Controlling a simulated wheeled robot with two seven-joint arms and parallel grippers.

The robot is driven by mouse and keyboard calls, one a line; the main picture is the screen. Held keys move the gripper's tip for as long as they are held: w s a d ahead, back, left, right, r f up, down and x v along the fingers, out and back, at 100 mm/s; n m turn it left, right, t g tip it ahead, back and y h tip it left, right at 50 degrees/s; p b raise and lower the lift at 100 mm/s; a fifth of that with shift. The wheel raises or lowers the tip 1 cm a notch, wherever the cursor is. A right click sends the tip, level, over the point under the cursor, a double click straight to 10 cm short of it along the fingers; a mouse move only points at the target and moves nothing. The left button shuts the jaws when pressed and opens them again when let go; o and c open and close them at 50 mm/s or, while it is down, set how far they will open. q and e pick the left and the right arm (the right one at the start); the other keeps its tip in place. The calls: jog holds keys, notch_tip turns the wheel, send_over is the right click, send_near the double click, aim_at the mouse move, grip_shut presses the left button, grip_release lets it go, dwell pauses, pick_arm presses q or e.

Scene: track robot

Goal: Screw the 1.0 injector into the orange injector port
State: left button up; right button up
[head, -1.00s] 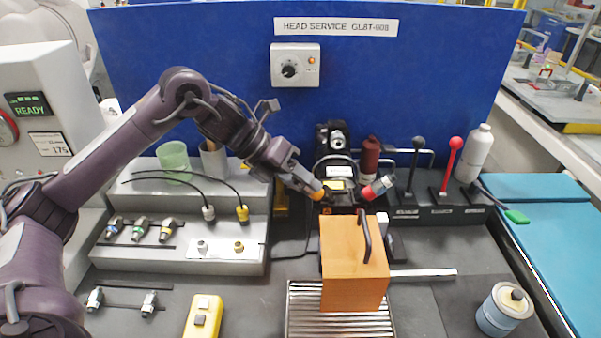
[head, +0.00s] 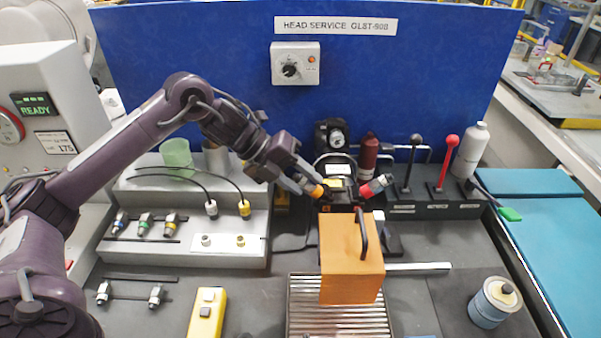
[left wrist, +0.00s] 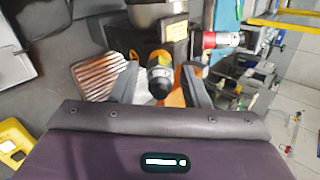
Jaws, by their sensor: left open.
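The orange injector port (head: 316,191) is an orange collar angled out from the black machine head (head: 340,197) behind the orange box. My left gripper (head: 308,187) is at its outer end. In the left wrist view, the open fingers (left wrist: 160,82) stand on either side of a short grey cylinder with a dark end (left wrist: 157,86) and a yellow-orange band. I cannot tell whether this cylinder is the 1.0 injector seated in the port or part of the port. Size markings are unreadable. My right gripper is not in view.
A red port (head: 377,186) angles out on the right. The orange box (head: 350,262) with its black handle stands in front. Injectors with blue, green and yellow bands (head: 144,225) lie on the left rack; two plain ones (head: 157,295) lie in front, a gap between them. Two levers (head: 447,165) stand right.

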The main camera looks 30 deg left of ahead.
pick_arm(q)
jog(key=n+p, duration=0.2)
jog(key=n, duration=0.1)
jog(key=shift+r+n, duration=0.15)
jog(key=shift+n, duration=0.15)
jog(key=n+p, duration=0.2)
jog(key=p, duration=0.1)
jog(key=shift+n, duration=0.4)
jog(key=shift+n+p, duration=0.4)
jog(key=shift+n, duration=0.2)
